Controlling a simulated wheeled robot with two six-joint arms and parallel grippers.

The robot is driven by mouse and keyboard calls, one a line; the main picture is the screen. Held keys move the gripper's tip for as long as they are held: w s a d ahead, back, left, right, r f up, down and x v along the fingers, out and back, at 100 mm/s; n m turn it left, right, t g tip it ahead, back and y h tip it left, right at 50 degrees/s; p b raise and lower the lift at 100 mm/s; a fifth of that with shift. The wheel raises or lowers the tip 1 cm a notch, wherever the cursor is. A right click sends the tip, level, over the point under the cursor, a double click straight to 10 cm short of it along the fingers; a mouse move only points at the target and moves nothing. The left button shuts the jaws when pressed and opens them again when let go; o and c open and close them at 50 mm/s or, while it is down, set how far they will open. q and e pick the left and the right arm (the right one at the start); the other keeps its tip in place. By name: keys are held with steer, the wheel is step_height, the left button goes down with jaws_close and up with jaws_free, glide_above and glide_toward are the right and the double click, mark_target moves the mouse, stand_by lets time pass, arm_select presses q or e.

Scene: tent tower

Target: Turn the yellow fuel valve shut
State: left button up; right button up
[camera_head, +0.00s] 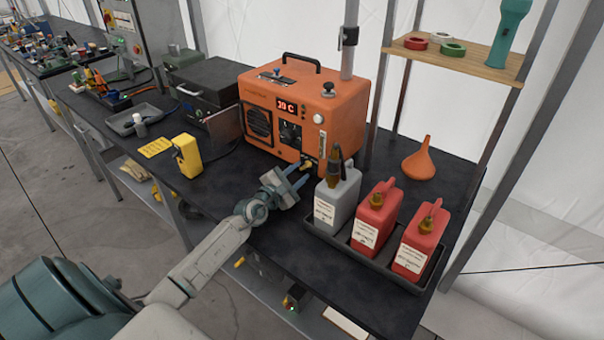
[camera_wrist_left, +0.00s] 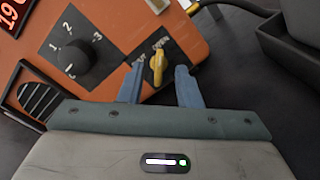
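The yellow fuel valve (camera_wrist_left: 158,65) sits on a black plate at the lower front corner of the orange heater (camera_head: 322,104). It also shows small in the head view (camera_head: 307,164). My left gripper (camera_wrist_left: 158,82) is open, with one blue finger on each side of the handle and gaps visible to both. In the head view the left gripper (camera_head: 299,175) reaches to the heater's front. My right gripper is in neither view.
A grey can (camera_head: 325,207) and two red cans (camera_head: 374,222) stand in a black tray (camera_head: 345,243) right of my gripper. An orange funnel (camera_head: 418,164) is behind them. A yellow device (camera_head: 188,157) stands to the left. A black dial (camera_wrist_left: 72,56) is on the heater.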

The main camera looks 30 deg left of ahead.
arm_select(q)
steer(key=shift+w, duration=1)
jaws_close()
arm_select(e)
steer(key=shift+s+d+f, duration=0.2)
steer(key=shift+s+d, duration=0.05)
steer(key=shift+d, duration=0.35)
